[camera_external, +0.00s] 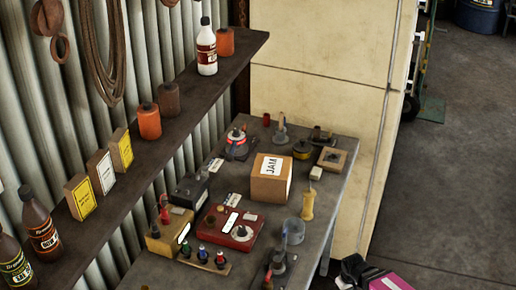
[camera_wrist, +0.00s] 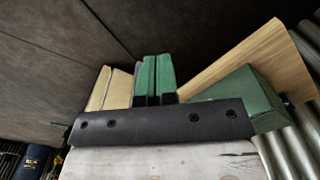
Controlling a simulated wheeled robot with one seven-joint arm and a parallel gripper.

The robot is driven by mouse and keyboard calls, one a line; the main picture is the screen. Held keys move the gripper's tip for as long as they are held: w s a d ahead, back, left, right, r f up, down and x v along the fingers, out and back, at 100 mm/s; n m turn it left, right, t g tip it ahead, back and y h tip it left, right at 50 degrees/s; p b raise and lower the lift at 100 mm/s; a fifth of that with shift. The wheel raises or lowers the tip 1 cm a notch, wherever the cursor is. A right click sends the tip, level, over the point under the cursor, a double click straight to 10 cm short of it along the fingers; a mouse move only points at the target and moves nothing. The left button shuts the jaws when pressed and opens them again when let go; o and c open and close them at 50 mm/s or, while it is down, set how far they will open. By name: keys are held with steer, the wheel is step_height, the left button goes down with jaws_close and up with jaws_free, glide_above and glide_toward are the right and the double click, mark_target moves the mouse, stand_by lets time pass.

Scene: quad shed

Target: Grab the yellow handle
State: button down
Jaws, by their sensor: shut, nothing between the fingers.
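A yellow handle (camera_external: 307,204) stands upright near the right edge of the workbench (camera_external: 345,150) in the external view, right of the red device and in front of the JAM box. I cannot make out the handle in the wrist view. My gripper (camera_wrist: 157,78) shows in the wrist view as two green fingertips above a black bar, pressed together with nothing between them. In the external view, a black and magenta part at the lower right edge looks like my arm; its fingertips cannot be made out there. The gripper is apart from the handle.
The JAM box (camera_external: 270,178), a red device (camera_external: 230,228), a grey cup (camera_external: 293,231) and small tools crowd the bench. A shelf (camera_external: 185,92) with bottles runs along the corrugated wall. Floor (camera_external: 450,190) at right is clear. A green box (camera_wrist: 252,95) shows in the wrist view.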

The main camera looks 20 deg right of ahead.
stand_by(0.4)
steer(key=shift+c, duration=2.4)
jaws_free()
steer(key=shift+w, duration=0.1)
